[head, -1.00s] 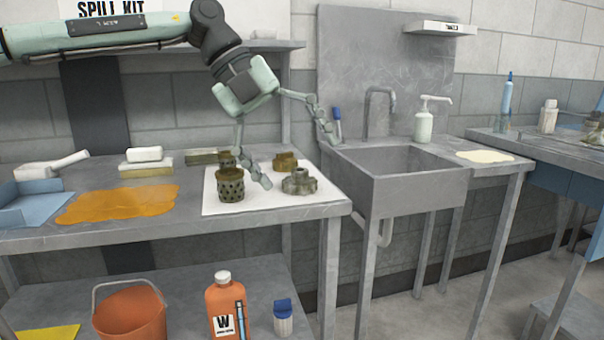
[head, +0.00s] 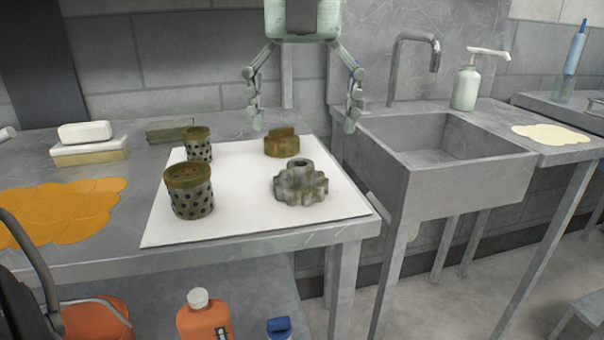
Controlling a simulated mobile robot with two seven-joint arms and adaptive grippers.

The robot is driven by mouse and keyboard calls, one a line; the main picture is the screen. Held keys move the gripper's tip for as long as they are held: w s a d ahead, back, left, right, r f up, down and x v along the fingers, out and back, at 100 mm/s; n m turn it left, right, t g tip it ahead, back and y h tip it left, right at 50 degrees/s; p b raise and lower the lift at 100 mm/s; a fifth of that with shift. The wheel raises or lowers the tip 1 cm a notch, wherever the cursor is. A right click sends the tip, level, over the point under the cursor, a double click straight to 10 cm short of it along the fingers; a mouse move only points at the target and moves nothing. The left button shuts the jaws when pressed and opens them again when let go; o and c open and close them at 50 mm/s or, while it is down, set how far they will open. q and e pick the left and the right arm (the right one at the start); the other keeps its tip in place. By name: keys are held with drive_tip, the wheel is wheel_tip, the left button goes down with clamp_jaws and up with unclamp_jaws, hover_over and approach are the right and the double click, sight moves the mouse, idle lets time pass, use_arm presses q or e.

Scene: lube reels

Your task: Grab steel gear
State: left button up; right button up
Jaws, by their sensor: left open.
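The steel gear (head: 300,184) is a grey, stained toothed part with a hole in its top hub. It sits on the right part of a white mat (head: 240,222) on the steel bench. My left gripper (head: 303,118) is open and empty, its two fingers pointing down. In the picture it is above the gear, with the fingers spread wide to either side; they do not touch it.
A brown cut ring (head: 281,145) lies just behind the gear. Two perforated cylinders, a near one (head: 189,192) and a far one (head: 198,145), stand left on the mat. An orange spill (head: 62,208) lies farther left. A sink (head: 440,160) is at the right.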

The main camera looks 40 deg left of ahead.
sight(301, 163)
use_arm(q)
drive_tip(key=f, duration=0.6)
drive_tip(key=shift+s+a+f, duration=0.15)
drive_tip(key=shift+s+f, duration=0.05)
drive_tip(key=shift+f, duration=0.15)
drive_tip(key=c, duration=1.7)
drive_tip(key=shift+c, duration=0.7)
drive_tip(key=shift+w+r, duration=0.1)
drive_tip(key=shift+r, duration=0.1)
